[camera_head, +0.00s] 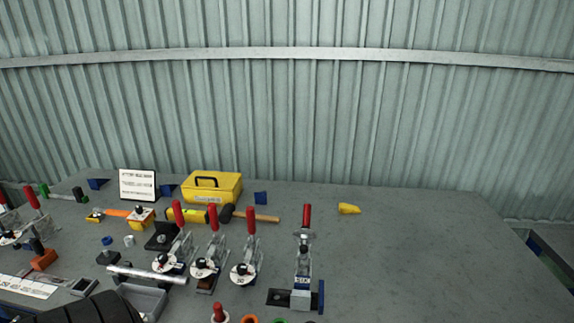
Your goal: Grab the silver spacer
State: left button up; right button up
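A small silver-grey cylinder (129,240), which looks like the silver spacer, stands on the grey table (420,255) at the left. It is just right of a small blue piece (107,240). A long silver tube (147,274) lies nearer the front edge, at the left. Neither my left nor my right gripper shows in the head view.
Red-handled toggle clamps (213,250) stand right of the small cylinder. Behind are a yellow toolbox (212,187), a hammer (255,216) and a sign (138,185). A black ribbed shape (95,309) fills the bottom left. The table's right side is mostly clear.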

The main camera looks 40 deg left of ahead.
aim_at(130, 241)
jog(key=u, duration=4.7)
jog(key=i, duration=3.1)
jog(key=z, duration=2.85)
